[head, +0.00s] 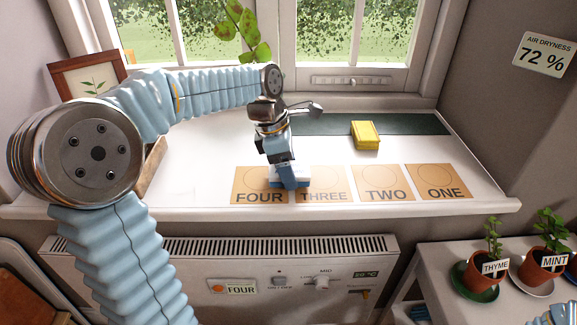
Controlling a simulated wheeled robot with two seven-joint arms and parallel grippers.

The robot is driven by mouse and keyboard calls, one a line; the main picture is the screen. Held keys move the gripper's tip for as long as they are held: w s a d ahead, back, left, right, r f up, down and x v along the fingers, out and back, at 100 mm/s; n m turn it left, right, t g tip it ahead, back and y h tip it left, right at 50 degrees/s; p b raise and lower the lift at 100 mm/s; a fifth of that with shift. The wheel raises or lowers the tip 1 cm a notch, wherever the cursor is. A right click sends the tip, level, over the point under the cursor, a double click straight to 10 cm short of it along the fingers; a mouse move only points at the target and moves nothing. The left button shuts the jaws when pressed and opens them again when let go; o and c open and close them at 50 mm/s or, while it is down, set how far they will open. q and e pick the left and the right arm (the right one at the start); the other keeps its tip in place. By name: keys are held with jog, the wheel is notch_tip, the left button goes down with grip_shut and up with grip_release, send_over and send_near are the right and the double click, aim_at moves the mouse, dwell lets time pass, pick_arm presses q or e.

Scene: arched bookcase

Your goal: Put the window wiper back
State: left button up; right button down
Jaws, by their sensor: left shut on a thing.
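My left gripper (284,162) reaches down over the white window sill, between the cards FOUR (259,197) and THREE (324,197). It is shut on a blue-and-white thing that seems to be the window wiper (304,174). The gripper hides part of it, so its full shape is unclear. It is low over the back edges of these two cards; I cannot tell if it touches the sill. A dark green strip (415,124) lies along the back of the sill. My right gripper is out of view.
Cards TWO (386,193) and ONE (442,191) lie bare on the right. A framed picture (86,79) stands left. Potted thyme (483,275) and mint (540,264) stand on a lower table. A heater (140,248) is below the sill.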

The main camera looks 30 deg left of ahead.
aim_at(274, 169)
pick_arm(q)
jog(key=shift+f, duration=0.3)
jog(key=o, duration=1.1)
jog(key=shift+r, duration=0.3)
jog(key=v, duration=1.2)
